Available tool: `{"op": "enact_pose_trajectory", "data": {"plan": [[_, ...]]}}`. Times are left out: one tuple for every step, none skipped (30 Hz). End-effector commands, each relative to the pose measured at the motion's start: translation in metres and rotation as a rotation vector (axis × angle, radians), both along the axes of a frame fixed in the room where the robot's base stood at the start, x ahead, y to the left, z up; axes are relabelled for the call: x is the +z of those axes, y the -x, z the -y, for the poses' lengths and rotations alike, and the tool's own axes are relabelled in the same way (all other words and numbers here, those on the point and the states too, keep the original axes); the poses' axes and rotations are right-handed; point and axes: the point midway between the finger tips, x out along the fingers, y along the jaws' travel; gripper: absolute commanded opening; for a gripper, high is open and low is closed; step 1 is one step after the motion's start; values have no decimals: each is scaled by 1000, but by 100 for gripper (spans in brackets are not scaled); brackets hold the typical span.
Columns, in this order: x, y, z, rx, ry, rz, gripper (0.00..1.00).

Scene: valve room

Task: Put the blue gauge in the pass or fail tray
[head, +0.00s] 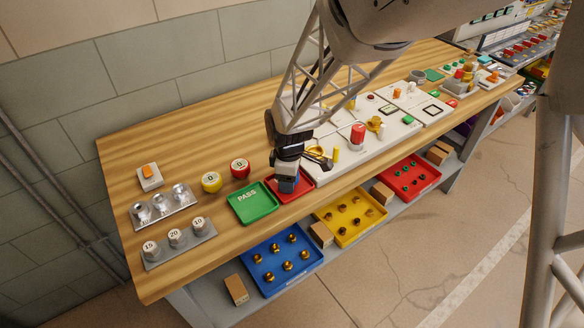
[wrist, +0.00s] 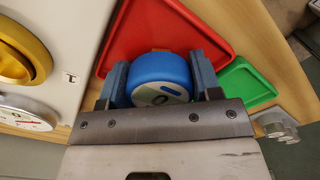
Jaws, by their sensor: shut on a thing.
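My gripper (head: 287,184) is shut on the blue gauge (wrist: 158,78), a round blue body with a pale face. In the wrist view the gauge sits between the two grey-blue fingers, with the red tray behind it. The red tray (head: 307,181) lies under my gripper in the head view and also shows in the wrist view (wrist: 142,25). I cannot tell whether the gauge touches the tray floor. The green tray (head: 250,210), marked PASS, lies just left of it and is empty. In the head view my gripper mostly hides the gauge.
A yellow gauge (head: 211,182) and a red gauge (head: 240,168) stand behind the green tray. Metal racks with weights (head: 179,243) stand at the left. A white panel (head: 343,158) with knobs is close right of the red tray. Bins of fittings (head: 281,262) sit on the shelf below.

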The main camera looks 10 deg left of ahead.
Motion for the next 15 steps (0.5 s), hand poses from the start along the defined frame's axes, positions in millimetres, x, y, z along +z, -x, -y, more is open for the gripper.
{"op": "enact_pose_trajectory", "data": {"plan": [[-1, 0, 0, 0, 0, 0, 24], [-1, 0, 0, 0, 0, 0, 24], [-2, 0, 0, 0, 0, 0, 24], [-3, 0, 0, 0, 0, 0, 24], [-3, 0, 0, 0, 0, 0, 63], [-3, 0, 0, 0, 0, 0, 69], [-3, 0, 0, 0, 0, 0, 69], [-3, 0, 0, 0, 0, 0, 69], [-3, 0, 0, 0, 0, 0, 69], [-3, 0, 0, 0, 0, 0, 69], [-3, 0, 0, 0, 0, 0, 69], [-3, 0, 0, 0, 0, 0, 69], [-3, 0, 0, 0, 0, 0, 69], [-2, 0, 0, 0, 0, 0, 69], [-2, 0, 0, 0, 0, 0, 69]]}}
